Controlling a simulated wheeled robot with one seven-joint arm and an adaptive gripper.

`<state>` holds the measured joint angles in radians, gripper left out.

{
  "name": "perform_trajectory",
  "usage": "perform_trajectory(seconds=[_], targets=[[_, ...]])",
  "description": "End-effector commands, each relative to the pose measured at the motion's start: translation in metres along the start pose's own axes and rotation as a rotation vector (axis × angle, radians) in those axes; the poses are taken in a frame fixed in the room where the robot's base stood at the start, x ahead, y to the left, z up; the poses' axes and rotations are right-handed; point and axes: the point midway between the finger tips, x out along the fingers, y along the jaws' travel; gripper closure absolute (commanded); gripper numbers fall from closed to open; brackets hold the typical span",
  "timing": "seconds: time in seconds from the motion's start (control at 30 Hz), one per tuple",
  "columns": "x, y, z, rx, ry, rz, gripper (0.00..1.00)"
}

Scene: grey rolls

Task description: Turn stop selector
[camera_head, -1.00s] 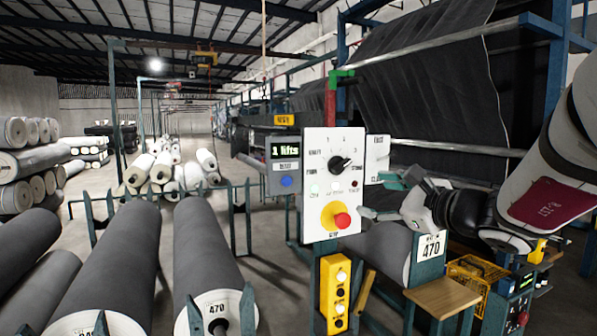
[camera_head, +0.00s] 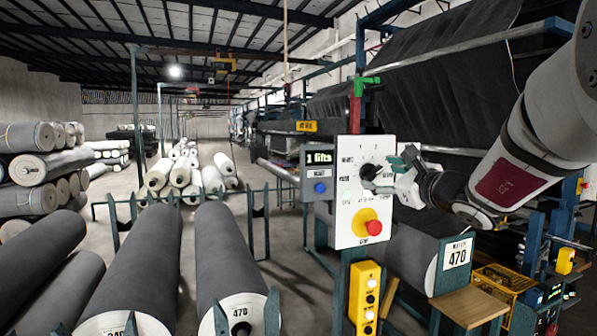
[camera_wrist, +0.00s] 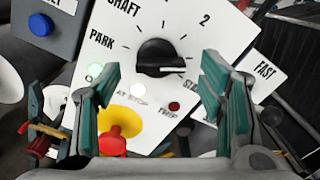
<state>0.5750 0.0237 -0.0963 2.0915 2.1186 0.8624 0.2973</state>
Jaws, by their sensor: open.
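The stop selector is a black rotary knob (camera_wrist: 161,58) on a white control panel (camera_wrist: 125,50), with printed positions around it including PARK, SHAFT and 2. In the wrist view the knob's white mark points right, toward a partly hidden label starting "STA". The knob (camera_head: 371,171) is also in the head view, partly covered by my gripper. My gripper (camera_wrist: 155,90) is open, its teal fingers on the left and right of the knob, apart from it in the wrist view. In the head view my gripper (camera_head: 392,172) is close to the panel's right side; contact cannot be told.
A red mushroom button on a yellow base (camera_head: 373,226) is low on the panel. A display box reading "1 lifts" with a blue button (camera_head: 320,188) is to its left. A yellow pendant box (camera_head: 365,297) is below. Grey fabric rolls (camera_head: 235,255) lie at left.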

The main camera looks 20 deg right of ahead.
Motion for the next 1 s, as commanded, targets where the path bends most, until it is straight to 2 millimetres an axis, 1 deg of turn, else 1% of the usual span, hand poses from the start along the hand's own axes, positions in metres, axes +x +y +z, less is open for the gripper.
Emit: perform_trajectory(seconds=[0.03,0.1,0.2,0.53,0.57,0.6,0.77,1.0], targets=[[0.007,0.0,0.0,0.001,0.0,0.001,0.37],[0.014,-0.001,0.0,0.0,0.001,0.001,0.37],[0.021,0.0,0.0,0.0,0.0,0.0,0.37],[0.024,0.0,0.0,-0.001,0.0,0.0,0.37],[0.024,0.0,0.0,-0.001,0.0,0.0,0.39],[0.024,0.0,0.0,-0.001,0.0,0.0,0.48],[0.024,0.0,0.0,-0.001,0.0,0.0,0.84],[0.025,0.0,0.0,-0.009,0.0,0.0,0.85]])
